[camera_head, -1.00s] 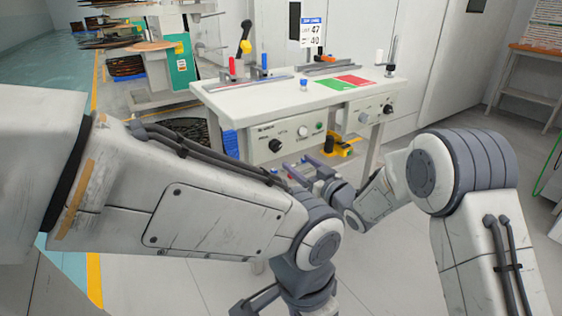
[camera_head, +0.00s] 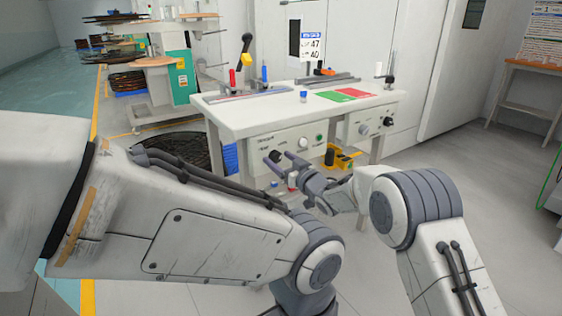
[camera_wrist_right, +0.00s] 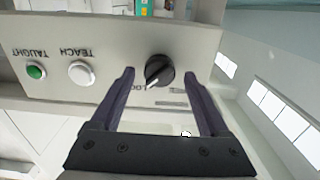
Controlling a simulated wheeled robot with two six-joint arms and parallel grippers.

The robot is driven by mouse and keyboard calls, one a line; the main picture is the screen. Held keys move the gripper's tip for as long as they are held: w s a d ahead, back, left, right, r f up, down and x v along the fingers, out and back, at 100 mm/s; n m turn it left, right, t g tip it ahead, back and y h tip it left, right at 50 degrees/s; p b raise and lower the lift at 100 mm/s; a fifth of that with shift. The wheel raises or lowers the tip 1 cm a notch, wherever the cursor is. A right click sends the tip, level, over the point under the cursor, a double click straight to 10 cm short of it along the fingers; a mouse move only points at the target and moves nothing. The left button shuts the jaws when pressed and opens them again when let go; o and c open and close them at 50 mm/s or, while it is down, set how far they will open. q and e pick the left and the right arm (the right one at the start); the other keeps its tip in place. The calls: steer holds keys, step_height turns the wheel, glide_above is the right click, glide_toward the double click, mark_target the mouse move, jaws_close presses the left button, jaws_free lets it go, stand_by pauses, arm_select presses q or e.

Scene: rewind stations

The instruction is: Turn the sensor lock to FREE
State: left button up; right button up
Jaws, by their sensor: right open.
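The sensor lock knob (camera_head: 275,156) is a black rotary knob on the white control panel under the bench top. In the right wrist view the knob (camera_wrist_right: 160,71) has a white pointer line slanting down and left in the picture, towards partly hidden "LOC" lettering. My right gripper (camera_head: 279,159) is open in front of the panel. In the right wrist view its fingers (camera_wrist_right: 159,75) stand on either side of the knob with gaps; I cannot tell whether the tips reach its depth. My left arm crosses the head view, but its gripper is out of frame.
Beside the knob are a white TEACH button (camera_wrist_right: 81,73) and a green TAUGHT button (camera_wrist_right: 36,72). A second panel (camera_head: 370,127) with another black knob is to the right. The bench top (camera_head: 240,118) holds green and red mats (camera_head: 348,95). A yellow item (camera_head: 343,158) stands below.

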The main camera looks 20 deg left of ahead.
jaws_close()
steer(key=shift+n, duration=0.3)
steer(key=n+b, duration=0.1)
steer(key=n, duration=0.2)
steer(key=shift+s+f+n+b, duration=0.1)
steer(key=shift+f+n+b, duration=0.05)
steer(key=shift+n+b, duration=0.2)
steer(key=n+b, duration=0.2)
steer(key=n, duration=0.2)
steer(key=shift+a+f+n+b, duration=0.1)
steer(key=shift+n+b, duration=0.15)
steer(key=shift+b, duration=0.05)
steer(key=n+b, duration=0.3)
steer(key=n, duration=0.1)
steer(key=shift+s+f, duration=0.1)
steer(key=shift+f, duration=0.05)
steer(key=shift+a+n+b, duration=0.1)
steer(key=shift+n+b, duration=1.9)
steer(key=shift+n, duration=0.6)
